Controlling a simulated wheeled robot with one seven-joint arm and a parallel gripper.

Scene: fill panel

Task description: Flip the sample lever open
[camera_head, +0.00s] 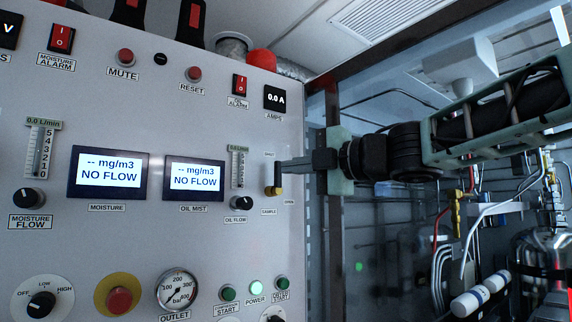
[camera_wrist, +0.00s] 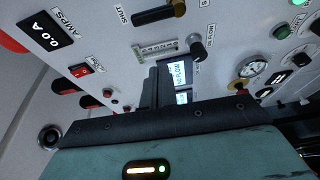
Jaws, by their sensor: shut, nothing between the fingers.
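The sample lever (camera_head: 277,178) is a small dark handle on a brass pivot, on the right part of the grey panel. It stands upright, its free end towards the "SHUT" label; "OPEN" is printed to the lower right. In the wrist view the lever (camera_wrist: 158,14) lies at the top edge, with its brass end partly cut off. My gripper (camera_head: 284,166) is shut and empty, reaching in from the right with its fingertips beside the lever's upper part. In the wrist view my gripper (camera_wrist: 156,82) points at the panel. I cannot tell whether it touches the lever.
The oil flow knob (camera_head: 241,203) and its flow gauge (camera_head: 237,168) are just left of the lever. Two "NO FLOW" displays, the oil mist one (camera_head: 194,178) nearer, are further left. The panel's right edge is close; pipes and hoses (camera_head: 470,240) fill the space beyond.

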